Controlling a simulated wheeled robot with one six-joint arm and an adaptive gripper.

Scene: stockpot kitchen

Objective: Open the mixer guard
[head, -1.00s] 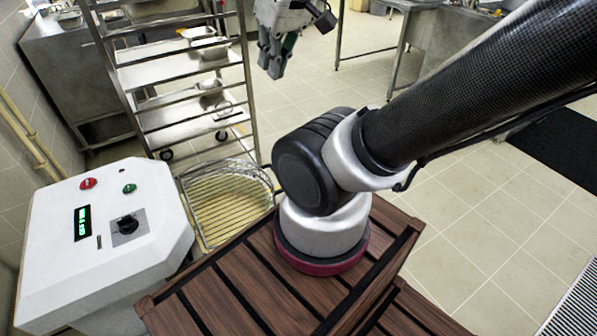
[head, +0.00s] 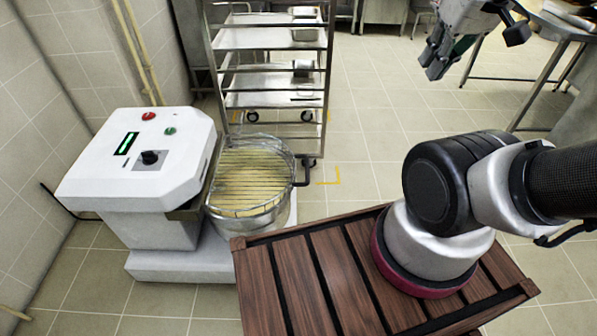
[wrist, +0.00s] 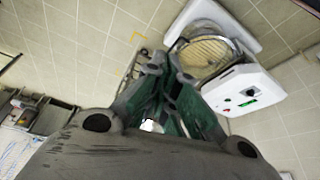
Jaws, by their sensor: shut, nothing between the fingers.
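The wire guard (head: 252,180) lies flat over the bowl, closed. The guard (wrist: 203,55) and the mixer's panel (wrist: 243,92) also show in the wrist view. My gripper (head: 432,66) is high at the upper right in the head view, well apart from the guard. Its fingers (wrist: 165,90) are shut and empty.
A steel tray rack (head: 270,65) on castors stands behind the bowl. A steel table (head: 560,28) is at the upper right. Yellow pipes (head: 140,60) run up the left wall. The tiled floor (head: 375,130) right of the rack is clear.

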